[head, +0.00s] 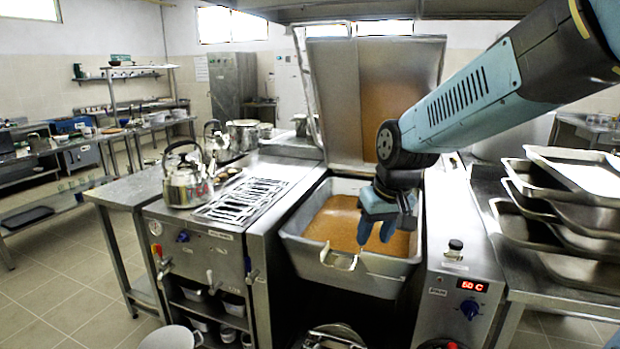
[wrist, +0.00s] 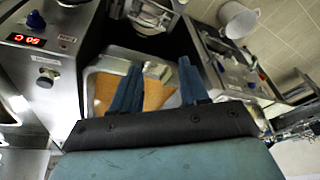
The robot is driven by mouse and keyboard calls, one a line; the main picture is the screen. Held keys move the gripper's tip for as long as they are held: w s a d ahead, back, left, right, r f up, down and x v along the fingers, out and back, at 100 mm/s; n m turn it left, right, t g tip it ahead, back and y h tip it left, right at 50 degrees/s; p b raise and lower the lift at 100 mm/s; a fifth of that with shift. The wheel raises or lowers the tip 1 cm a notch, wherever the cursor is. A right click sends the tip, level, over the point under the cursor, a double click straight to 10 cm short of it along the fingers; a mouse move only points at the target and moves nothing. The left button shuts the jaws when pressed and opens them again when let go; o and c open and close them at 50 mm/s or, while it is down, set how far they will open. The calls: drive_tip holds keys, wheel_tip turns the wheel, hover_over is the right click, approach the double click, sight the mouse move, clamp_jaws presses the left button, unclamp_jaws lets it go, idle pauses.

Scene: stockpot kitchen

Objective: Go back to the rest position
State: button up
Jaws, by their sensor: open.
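My gripper (head: 377,228) is blue and points down over the open tilting pan (head: 375,276), whose bottom is covered by an orange-brown layer (head: 345,224). In the wrist view my gripper (wrist: 160,84) has its two blue fingers apart with nothing between them. The brown layer (wrist: 154,95) shows behind the fingers there. The pan's lid (head: 385,85) stands raised behind it. My arm reaches in from the upper right.
A kettle (head: 187,180) stands on the stove left of the pan, near a grate (head: 243,199). A control panel with a red display (head: 472,286) is right of the pan. Stacked metal trays (head: 575,205) lie farther right. Open floor (head: 60,275) is at left.

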drive_tip(key=s+d+r+m+t, duration=0.1)
drive_tip(key=s+d+r, duration=0.2)
drive_tip(key=s+d, duration=0.2)
drive_tip(key=s+d+r+m+t+h, duration=0.1)
drive_tip(key=s+d+r, duration=0.3)
drive_tip(key=s, duration=0.5)
drive_tip(key=shift+s+d+m+t, duration=0.2)
drive_tip(key=shift+d+m+t, duration=0.1)
drive_tip(key=shift+d+m, duration=0.25)
